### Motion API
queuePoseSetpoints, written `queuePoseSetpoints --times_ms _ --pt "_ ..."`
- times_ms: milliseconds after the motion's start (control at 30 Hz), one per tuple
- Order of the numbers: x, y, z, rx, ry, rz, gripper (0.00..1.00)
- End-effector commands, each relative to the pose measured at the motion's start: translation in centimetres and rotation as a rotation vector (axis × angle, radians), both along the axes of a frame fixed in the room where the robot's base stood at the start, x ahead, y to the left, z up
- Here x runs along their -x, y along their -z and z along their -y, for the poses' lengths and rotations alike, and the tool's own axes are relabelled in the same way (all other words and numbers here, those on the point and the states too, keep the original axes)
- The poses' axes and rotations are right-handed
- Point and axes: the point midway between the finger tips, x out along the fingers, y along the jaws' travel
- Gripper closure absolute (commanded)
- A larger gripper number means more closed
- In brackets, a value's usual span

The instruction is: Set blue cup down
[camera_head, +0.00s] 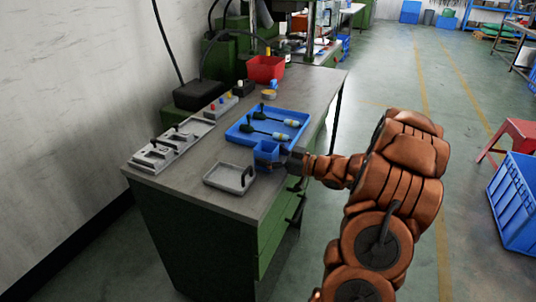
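A blue cup (265,150), small and box-like, is at the right part of the workbench, just in front of the blue tray. My gripper (277,163) reaches in from the right, with its dark fingers at the cup's lower right side. It appears shut on the cup, though the fingertips are small and partly hidden. I cannot tell whether the cup's bottom touches the bench top.
The blue tray (237,137) holds dark-handled tools. A grey tray (216,182) with a black handle lies left of the cup. Grey fixtures (153,158) line the wall side. A red bin (265,68) stands farther back. Bare workbench (180,188) shows at the front.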

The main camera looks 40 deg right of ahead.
Motion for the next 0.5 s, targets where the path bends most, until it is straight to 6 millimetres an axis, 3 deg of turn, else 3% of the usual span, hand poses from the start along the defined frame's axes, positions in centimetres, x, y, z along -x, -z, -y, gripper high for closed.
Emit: queuePoseSetpoints --times_ms 500 --pt "0.20 -0.28 0.19 -0.001 0.002 0.000 0.11"
